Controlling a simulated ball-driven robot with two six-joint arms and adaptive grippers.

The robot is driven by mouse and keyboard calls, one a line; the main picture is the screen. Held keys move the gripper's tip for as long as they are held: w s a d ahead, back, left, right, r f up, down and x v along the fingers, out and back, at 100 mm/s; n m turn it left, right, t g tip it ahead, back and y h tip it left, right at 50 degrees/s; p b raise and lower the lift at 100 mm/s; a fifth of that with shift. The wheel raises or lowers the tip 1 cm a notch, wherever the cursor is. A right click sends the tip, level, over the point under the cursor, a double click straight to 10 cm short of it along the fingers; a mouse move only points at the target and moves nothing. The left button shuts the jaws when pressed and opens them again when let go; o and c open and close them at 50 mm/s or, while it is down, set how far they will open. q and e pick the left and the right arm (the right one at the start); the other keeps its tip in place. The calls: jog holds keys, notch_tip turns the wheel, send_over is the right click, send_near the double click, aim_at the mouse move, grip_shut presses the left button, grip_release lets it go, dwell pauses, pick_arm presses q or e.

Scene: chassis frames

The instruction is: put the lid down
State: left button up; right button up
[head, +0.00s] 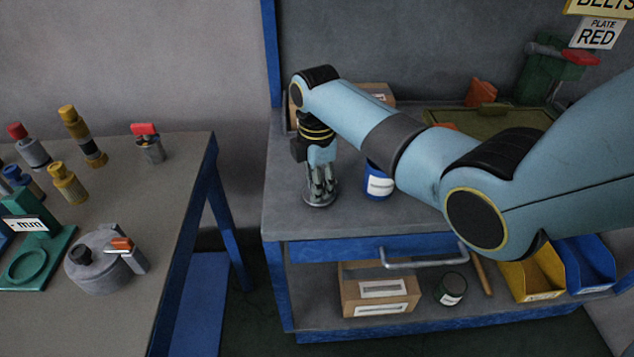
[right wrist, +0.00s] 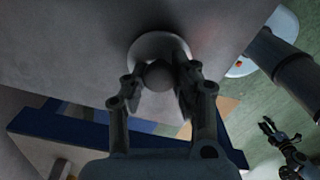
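The lid (head: 320,203) is a round grey disc at the front left of the right-hand bench, under my right gripper (head: 321,184). In the right wrist view the lid (right wrist: 155,45) shows its round knob (right wrist: 160,76) between the two fingers of my right gripper (right wrist: 160,88). The fingers appear closed on the knob from both sides. The lid is at or just above the bench top; I cannot tell whether it touches. My left gripper (right wrist: 281,136) shows small in the right wrist view, its fingers apart and empty; it is outside the head view.
A blue can (head: 379,183) stands just right of the lid. A cardboard box (head: 375,92) is behind my right arm. The left bench (head: 165,215) holds several fittings and a grey round housing (head: 98,272). Bare bench top (head: 285,175) lies left of the lid.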

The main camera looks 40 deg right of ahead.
jog(key=o, duration=0.4)
jog(key=shift+o, duration=0.2)
notch_tip(320, 180, up, 12)
jog(key=shift+r+p, duration=0.15)
jog(key=shift+p, duration=0.2)
